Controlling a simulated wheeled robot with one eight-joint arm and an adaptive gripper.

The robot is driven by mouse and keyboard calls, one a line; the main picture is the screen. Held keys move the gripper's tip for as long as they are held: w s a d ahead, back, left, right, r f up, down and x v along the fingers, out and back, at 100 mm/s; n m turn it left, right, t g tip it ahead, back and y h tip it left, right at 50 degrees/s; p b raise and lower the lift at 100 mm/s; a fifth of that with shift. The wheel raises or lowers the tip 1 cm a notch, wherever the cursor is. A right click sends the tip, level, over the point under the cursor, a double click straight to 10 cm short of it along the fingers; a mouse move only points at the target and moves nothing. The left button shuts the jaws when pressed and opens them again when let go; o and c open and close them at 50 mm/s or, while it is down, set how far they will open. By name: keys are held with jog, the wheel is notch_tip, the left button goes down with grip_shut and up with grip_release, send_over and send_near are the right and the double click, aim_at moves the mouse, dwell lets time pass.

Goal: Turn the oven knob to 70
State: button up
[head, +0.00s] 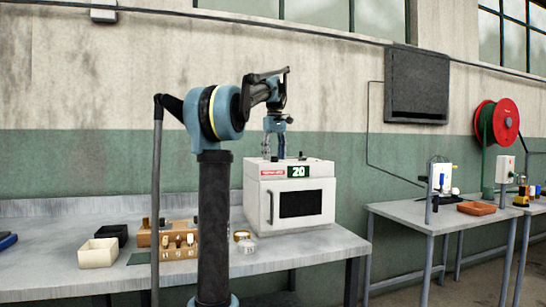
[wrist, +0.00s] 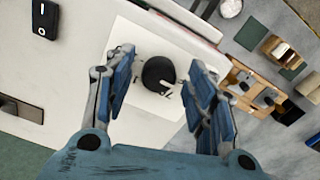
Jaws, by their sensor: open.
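The white oven (head: 262,205) stands on the bench with its dark-windowed door shut. Its green display (head: 298,171) reads 20. In the wrist view a round black knob (wrist: 158,74) sits on a pale square plate (wrist: 130,35) on the oven's top, with small white marks beside it. My gripper (head: 275,152) points down over the oven top. In the wrist view my gripper (wrist: 160,60) is open, with one finger on each side of the knob and visible gaps between. I cannot tell the fingertips' exact height against the knob.
A small black part (wrist: 45,18) sits on the oven top away from the knob. Left of the oven are a cream box (head: 98,253), a wooden rack (head: 180,245) and small round containers (head: 246,243). A second bench (head: 450,217) stands at right.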

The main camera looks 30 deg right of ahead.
jog(key=shift+c, duration=0.3)
jog(key=c, duration=1)
jog(key=shift+m, duration=0.3)
jog(key=m, duration=0.5)
jog(key=shift+a, duration=0.1)
jog(key=m, duration=0.6)
jog(key=shift+w+a, duration=0.1)
jog(key=shift+a, duration=0.05)
